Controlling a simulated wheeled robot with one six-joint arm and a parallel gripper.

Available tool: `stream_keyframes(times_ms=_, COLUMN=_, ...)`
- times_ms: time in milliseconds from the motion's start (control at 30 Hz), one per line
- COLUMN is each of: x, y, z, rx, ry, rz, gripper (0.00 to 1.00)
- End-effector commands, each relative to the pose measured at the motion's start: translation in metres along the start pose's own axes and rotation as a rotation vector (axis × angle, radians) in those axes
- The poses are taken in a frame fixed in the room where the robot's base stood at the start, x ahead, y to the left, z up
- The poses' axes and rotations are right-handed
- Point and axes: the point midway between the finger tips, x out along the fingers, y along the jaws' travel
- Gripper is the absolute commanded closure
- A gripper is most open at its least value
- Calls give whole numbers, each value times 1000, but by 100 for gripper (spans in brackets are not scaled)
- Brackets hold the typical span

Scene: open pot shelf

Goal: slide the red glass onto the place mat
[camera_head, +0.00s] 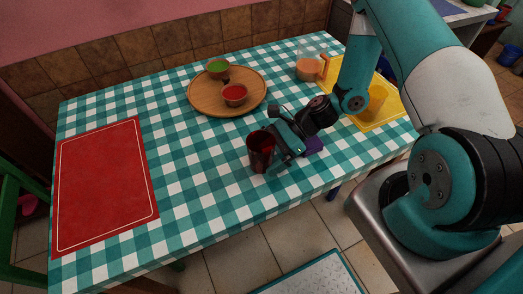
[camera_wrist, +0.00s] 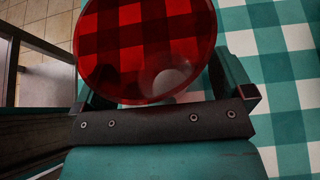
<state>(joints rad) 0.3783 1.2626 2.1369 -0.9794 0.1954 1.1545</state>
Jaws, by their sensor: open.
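The red glass (camera_head: 258,150) stands upright on the checked tablecloth near the front edge. In the wrist view its transparent red bowl (camera_wrist: 150,45) fills the upper middle. My gripper (camera_head: 277,146) is low at the glass's right side. Its open fingers reach along both sides of the glass in the wrist view; I cannot tell whether either touches it. A red mat (camera_head: 105,190) with a pale border lies flat and empty at the table's left end. A yellow mat (camera_head: 393,107) lies at the right end, partly hidden by my arm.
A jug (camera_head: 308,66) stands at the back right, and a yellow cup (camera_head: 376,101) on the yellow mat. Cloth between glass and red mat is clear.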

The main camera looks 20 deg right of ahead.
Motion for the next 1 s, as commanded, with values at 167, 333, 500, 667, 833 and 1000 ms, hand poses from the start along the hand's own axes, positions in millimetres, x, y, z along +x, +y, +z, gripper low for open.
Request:
stream_keyframes(times_ms=167, x=0, y=0, z=0, rx=0, ry=0, rz=0, gripper=19)
stream_keyframes(times_ms=333, x=0, y=0, z=0, rx=0, ry=0, rz=0, gripper=41)
stream_keyframes(times_ms=500, x=3, y=0, z=2, rx=-1, ry=0, rz=2, gripper=41)
stream_keyframes(times_ms=667, x=14, y=0, z=8, rx=-1, ry=1, rz=3, gripper=41)
stream_keyframes(times_ms=833, x=25, y=-1, z=14, rx=-2, ry=0, rz=2, gripper=41)
stream_keyframes(times_ms=1000, x=36, y=-1, z=20, rx=-1, ry=1, rz=2, gripper=41)
